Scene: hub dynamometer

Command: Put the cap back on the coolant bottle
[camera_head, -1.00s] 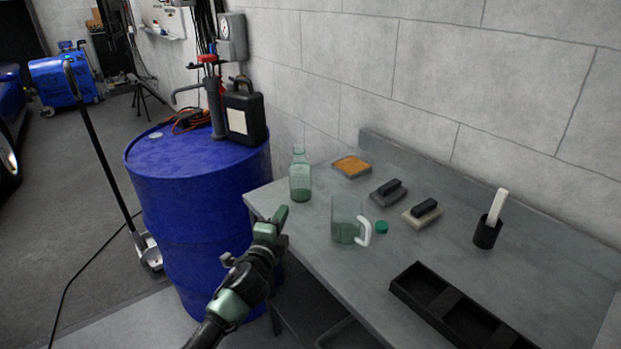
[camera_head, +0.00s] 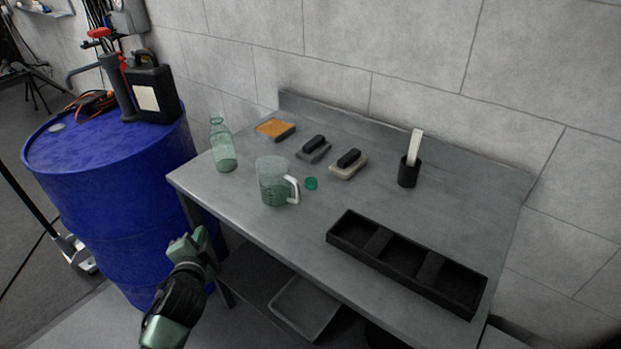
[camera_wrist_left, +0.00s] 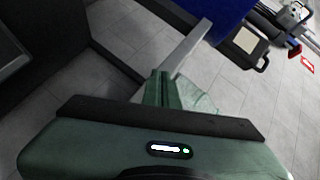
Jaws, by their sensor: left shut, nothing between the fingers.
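The coolant bottle (camera_head: 223,147) is clear greenish glass or plastic and stands upright and uncapped at the left end of the grey bench (camera_head: 240,205). A small green cap (camera_head: 311,184) lies on the bench, just right of the measuring jug (camera_head: 272,181). My left gripper (camera_head: 187,243) is shut and empty, in front of the bench's left front corner and below the bottle. The left wrist view shows its closed fingers (camera_wrist_left: 163,90). My right gripper is in neither view.
Two black-handled brushes (camera_head: 348,164), an orange-topped pad (camera_head: 274,128) and a black cup (camera_head: 408,172) stand behind. A black divided tray (camera_head: 340,236) lies at the front right. A blue drum (camera_head: 100,200) stands left of the bench, with a black canister (camera_head: 152,90) on top.

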